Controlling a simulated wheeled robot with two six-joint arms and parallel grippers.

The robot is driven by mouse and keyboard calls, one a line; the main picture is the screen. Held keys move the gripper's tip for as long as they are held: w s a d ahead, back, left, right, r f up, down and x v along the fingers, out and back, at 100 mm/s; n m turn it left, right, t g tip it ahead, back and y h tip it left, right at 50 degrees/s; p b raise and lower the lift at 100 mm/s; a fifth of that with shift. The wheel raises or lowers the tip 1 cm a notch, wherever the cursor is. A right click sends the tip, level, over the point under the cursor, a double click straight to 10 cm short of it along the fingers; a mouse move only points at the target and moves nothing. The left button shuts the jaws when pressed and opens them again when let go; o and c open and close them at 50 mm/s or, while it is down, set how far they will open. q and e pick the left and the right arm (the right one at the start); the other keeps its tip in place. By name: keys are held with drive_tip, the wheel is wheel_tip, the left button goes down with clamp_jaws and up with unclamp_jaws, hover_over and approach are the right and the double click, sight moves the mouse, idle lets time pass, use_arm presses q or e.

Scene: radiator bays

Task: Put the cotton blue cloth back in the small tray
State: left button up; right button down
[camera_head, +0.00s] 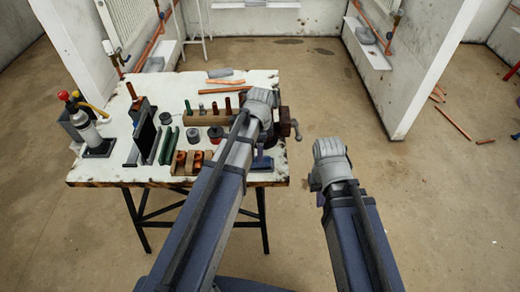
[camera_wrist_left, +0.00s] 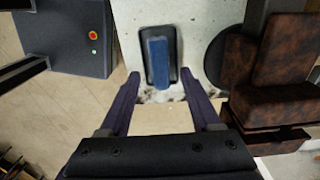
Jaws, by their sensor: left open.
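In the left wrist view, the blue cloth (camera_wrist_left: 158,62) lies within the small dark tray (camera_wrist_left: 147,72) on the white bench top. My left gripper (camera_wrist_left: 162,76) is open and empty, with its fingertips apart to either side of the tray's near end in that view. In the head view, a blue patch (camera_head: 262,163) shows at the bench's front right, partly hidden by my left arm. My left gripper (camera_head: 262,100) is over the bench's right side, fingers hidden. My right gripper (camera_head: 330,165) is off the bench to the right; its fingers do not show clearly.
A rusty brown vice (camera_head: 287,125) stands on the bench's right edge, close right of the tray in the wrist view (camera_wrist_left: 275,85). Pipes, blocks, dark panels and a bottle (camera_head: 90,130) crowd the bench's left and middle.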

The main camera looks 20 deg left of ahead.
use_arm(q)
wheel_tip(320, 180, up, 8)
drive_tip(key=p, duration=0.7)
drive_tip(key=s+d+n+y, duration=0.1)
drive_tip(key=s+d+n, duration=0.9)
drive_tip(key=s, duration=0.4)
drive_tip(key=shift+s+d+r+n, duration=0.15)
drive_tip(key=shift+d+n, duration=0.1)
drive_tip(key=shift+n, duration=0.25)
